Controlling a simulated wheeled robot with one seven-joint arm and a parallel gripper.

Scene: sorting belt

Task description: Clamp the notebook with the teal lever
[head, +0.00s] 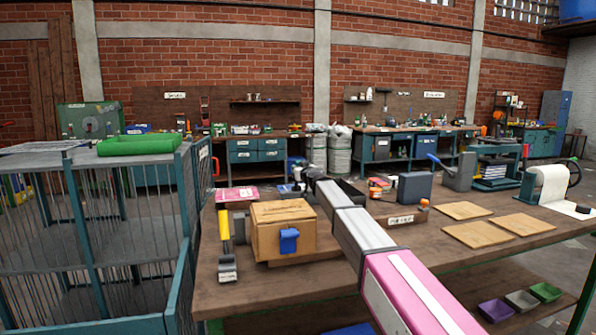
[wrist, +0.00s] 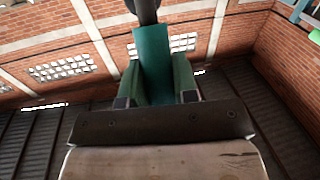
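A pink, book-like item (head: 237,194), perhaps the notebook, lies flat at the table's back left. My gripper's end, in the head view, is over the back middle of the table, mostly hidden behind my own arm. In the wrist view a teal piece (wrist: 153,65), perhaps the lever, stands between green, finger-like parts with dark pads. A dark rod rises from its far end. I cannot tell whether the fingers grip it or only flank it. A teal press (head: 495,152) with stacked books stands at the far right; no lever is clear there.
A wooden box (head: 268,238) with a blue latch stands at the table's front left, beside a yellow-handled tool (head: 224,232). Wooden boards (head: 515,224) lie at right, near a paper roll (head: 552,184). A dark grey box (head: 414,188) stands behind. A wire cage (head: 85,230) borders the left.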

